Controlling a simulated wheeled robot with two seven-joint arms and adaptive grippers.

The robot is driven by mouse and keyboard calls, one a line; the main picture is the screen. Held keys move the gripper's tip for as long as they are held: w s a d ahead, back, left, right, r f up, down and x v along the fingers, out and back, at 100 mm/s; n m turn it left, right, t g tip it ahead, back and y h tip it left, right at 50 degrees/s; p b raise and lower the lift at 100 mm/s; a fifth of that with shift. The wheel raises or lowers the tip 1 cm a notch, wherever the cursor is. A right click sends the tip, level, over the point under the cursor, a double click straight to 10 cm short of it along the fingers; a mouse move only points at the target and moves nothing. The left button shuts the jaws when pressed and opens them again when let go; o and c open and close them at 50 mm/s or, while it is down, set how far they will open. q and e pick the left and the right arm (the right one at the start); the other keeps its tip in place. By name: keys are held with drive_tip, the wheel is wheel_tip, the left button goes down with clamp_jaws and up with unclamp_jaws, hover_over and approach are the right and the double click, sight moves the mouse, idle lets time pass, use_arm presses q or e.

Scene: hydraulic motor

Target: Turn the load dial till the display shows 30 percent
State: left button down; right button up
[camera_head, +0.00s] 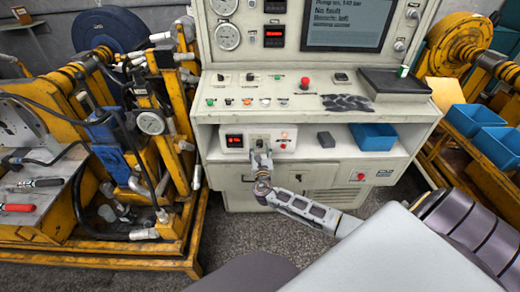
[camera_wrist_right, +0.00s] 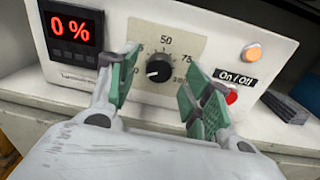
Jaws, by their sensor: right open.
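The load dial (camera_wrist_right: 158,71) is a round black knob on a beige scale plate on the front of a white control box (camera_head: 231,151). Its white mark points to the lower left of the scale. The display (camera_wrist_right: 71,26) to its left reads 0 % in red; it also shows small in the head view (camera_head: 234,140). My right gripper (camera_wrist_right: 158,90) is open, with green finger pads on either side of the dial and apart from it. In the head view my right gripper (camera_head: 260,152) hides the dial. My left gripper is not in view.
On the box, an orange lamp (camera_wrist_right: 254,53) and a red on/off button (camera_wrist_right: 231,96) sit right of the dial. A dark block (camera_head: 326,139) and a blue bin (camera_head: 372,136) share the shelf. The console top (camera_head: 300,115) overhangs above.

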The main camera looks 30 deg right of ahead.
drive_tip(key=shift+w+d, duration=0.3)
drive_tip(key=shift+w, duration=0.25)
drive_tip(key=shift+c, duration=0.3)
drive_tip(key=c, duration=1)
